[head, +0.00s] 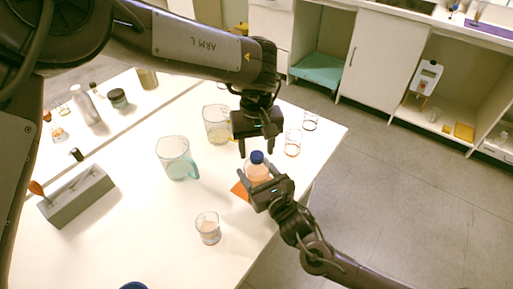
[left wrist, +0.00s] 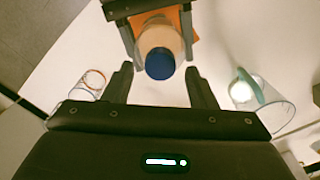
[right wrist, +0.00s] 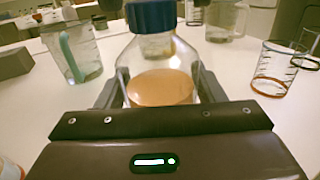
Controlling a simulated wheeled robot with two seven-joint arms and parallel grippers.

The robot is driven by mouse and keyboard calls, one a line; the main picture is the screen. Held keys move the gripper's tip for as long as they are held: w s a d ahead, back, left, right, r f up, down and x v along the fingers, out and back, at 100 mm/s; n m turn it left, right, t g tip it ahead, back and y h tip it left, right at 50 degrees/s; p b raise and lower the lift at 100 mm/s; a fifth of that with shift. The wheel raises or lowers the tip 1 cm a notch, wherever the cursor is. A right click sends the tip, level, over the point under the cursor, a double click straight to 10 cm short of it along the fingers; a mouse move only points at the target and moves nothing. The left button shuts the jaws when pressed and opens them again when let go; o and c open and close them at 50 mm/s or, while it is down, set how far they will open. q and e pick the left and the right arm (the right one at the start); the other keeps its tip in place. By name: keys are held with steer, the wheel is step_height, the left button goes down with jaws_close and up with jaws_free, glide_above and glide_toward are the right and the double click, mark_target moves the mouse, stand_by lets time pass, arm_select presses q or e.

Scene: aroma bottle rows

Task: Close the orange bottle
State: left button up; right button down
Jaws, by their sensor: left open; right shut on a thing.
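The orange bottle (head: 256,172) is a clear bottle with orange liquid, standing upright on an orange mat (head: 239,190). A blue cap (head: 257,157) sits on its neck; whether it is tight cannot be told. My right gripper (head: 258,183) is shut around the bottle's body, and the right wrist view shows the bottle (right wrist: 160,85) between its fingers. My left gripper (head: 257,147) is open above the bottle. In the left wrist view the blue cap (left wrist: 160,63) lies ahead between the open fingers (left wrist: 163,78), which do not appear to touch it.
A jug with a teal handle (head: 175,158) and a beaker (head: 217,125) stand left of the bottle. Small glasses (head: 292,143) stand to the right, and another glass (head: 208,229) in front. A grey rack (head: 78,196) is at the far left. The table's right edge is close.

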arm_select(q)
step_height(320, 180, up, 4)
steer(key=shift+f, duration=0.15)
steer(key=shift+c, duration=0.2)
